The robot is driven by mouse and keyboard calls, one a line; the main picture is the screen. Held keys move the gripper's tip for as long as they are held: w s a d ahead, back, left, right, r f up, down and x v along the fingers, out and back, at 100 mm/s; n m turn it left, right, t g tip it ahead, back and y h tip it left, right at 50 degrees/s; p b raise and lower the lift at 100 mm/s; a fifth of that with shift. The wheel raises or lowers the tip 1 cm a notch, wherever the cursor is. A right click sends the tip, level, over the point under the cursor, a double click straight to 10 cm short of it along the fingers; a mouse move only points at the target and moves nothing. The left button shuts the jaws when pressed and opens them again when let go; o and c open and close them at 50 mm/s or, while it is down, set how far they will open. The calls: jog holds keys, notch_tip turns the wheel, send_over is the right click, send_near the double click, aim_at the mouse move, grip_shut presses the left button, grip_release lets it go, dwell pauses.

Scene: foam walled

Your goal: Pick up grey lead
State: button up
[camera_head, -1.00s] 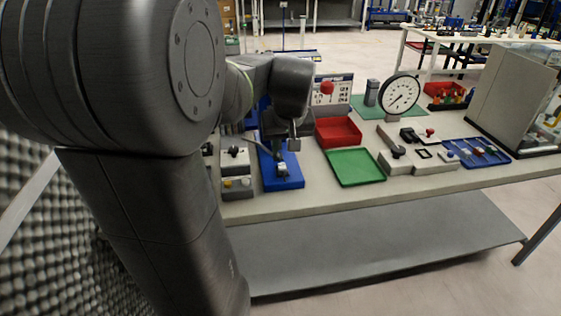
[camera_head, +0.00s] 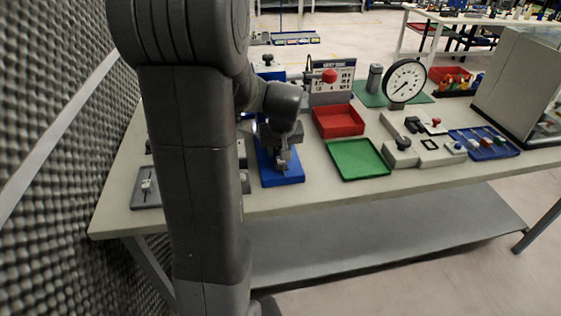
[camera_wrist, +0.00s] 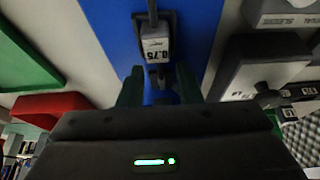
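In the wrist view a grey block with a white label reading 0.75 (camera_wrist: 155,45), with a thin grey stem or cable at its top, lies over a blue base; it looks like the grey lead. The blue base (camera_wrist: 105,25) also shows in the head view (camera_head: 287,178). My gripper (camera_wrist: 158,84) has its two dark fingers apart, with a gap between them. The block is just beyond the fingertips, roughly in line with the gap, and does not look held. In the head view my gripper (camera_head: 283,152) is over the blue base, and the lead cannot be made out clearly.
A red tray (camera_head: 338,121) and a green tray (camera_head: 357,160) stand right of the blue base. A dial gauge (camera_head: 405,80) and a blue tray (camera_head: 483,143) are farther right. Grey labelled boxes (camera_wrist: 262,65) sit close beside the base. A grey plate (camera_head: 146,188) lies at the table's left end.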

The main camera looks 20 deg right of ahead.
jog(key=shift+w+f, duration=0.1)
jog(key=shift+f, duration=0.25)
grip_shut()
jog(key=shift+r, duration=0.2)
